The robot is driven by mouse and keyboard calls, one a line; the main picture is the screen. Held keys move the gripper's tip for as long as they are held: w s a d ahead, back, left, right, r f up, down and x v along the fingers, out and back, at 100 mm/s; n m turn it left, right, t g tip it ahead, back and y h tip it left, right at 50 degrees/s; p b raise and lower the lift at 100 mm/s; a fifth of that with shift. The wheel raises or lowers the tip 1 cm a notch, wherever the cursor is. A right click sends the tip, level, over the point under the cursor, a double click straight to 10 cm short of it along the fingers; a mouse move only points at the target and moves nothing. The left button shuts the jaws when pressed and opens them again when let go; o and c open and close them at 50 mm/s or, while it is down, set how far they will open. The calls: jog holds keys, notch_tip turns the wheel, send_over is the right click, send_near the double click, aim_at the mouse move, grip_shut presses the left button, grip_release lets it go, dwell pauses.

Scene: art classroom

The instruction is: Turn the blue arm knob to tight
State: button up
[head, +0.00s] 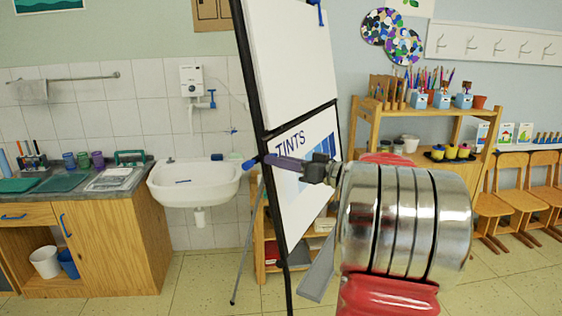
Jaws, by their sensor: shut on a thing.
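The blue arm knob (250,163) sits on the black frame of the easel (261,135), at the left edge of its lower board. My gripper (270,160) reaches in from the right across the front of that board. Its fingers meet the knob and are shut on it. The knob's right side is partly hidden by the fingertips. Whether the knob is tight or loose cannot be told from this view.
The upper white board (290,65) and the lower TINTS board (300,205) stand close to my arm. A white sink (195,185) and wooden cabinet (150,225) are left. A supply shelf (455,110) and small chairs (510,205) are right. Floor shows at the front left.

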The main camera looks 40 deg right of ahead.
jog(key=shift+c, duration=0.8)
jog(key=shift+d, duration=0.2)
jog(key=shift+a, duration=0.1)
